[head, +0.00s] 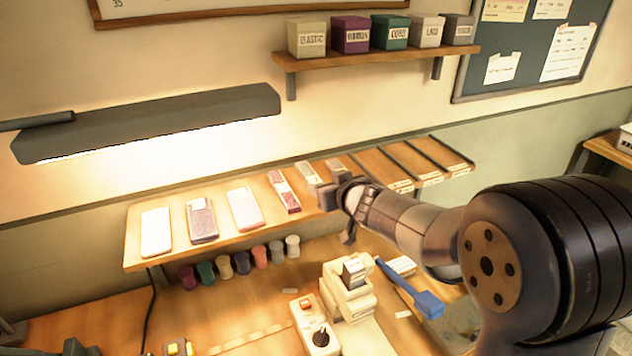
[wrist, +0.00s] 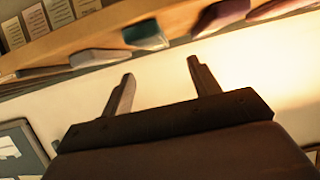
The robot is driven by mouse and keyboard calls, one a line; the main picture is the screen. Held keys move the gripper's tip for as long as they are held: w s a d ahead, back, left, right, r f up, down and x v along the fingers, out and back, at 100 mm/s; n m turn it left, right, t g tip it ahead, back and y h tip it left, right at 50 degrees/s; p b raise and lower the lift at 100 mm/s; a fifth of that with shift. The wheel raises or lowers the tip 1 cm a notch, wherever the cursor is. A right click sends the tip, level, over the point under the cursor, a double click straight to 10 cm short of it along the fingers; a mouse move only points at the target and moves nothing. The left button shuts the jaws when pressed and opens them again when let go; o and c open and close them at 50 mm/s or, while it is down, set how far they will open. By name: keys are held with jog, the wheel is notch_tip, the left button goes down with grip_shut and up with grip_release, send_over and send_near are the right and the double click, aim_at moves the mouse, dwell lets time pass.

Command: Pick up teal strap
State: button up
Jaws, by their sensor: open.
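A teal piece (wrist: 147,35), which looks like the teal strap, lies on the slanted display shelf (wrist: 95,42) in the wrist view, its end toward my gripper. In the head view a pale greenish strip (head: 309,173) on the shelf (head: 140,255) seems to be the same piece, partly behind my gripper (head: 338,215). My gripper is open and empty at the shelf's front edge. In the wrist view its fingers (wrist: 160,70) point toward the shelf, with a visible gap to the teal piece.
Maroon pieces (wrist: 222,16) and a grey one (wrist: 98,57) flank the teal piece. Empty labelled slots (head: 405,165) lie right on the shelf. A lamp (head: 150,122) hangs at left. Below are spools (head: 247,262), a cream device (head: 347,290) and a blue-handled tool (head: 428,303).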

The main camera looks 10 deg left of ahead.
aim_at(315, 181)
jog(key=shift+x, duration=1.2)
jog(key=w+a+f, duration=0.1)
jog(key=w+f, duration=0.1)
jog(key=shift+w+a+f+b, duration=0.2)
jog(key=shift+w+a+b, duration=0.2)
jog(key=shift+w+a+f, duration=0.2)
jog(key=shift+w+a, duration=0.1)
jog(key=shift+w, duration=0.1)
jog(key=c, duration=1.1)
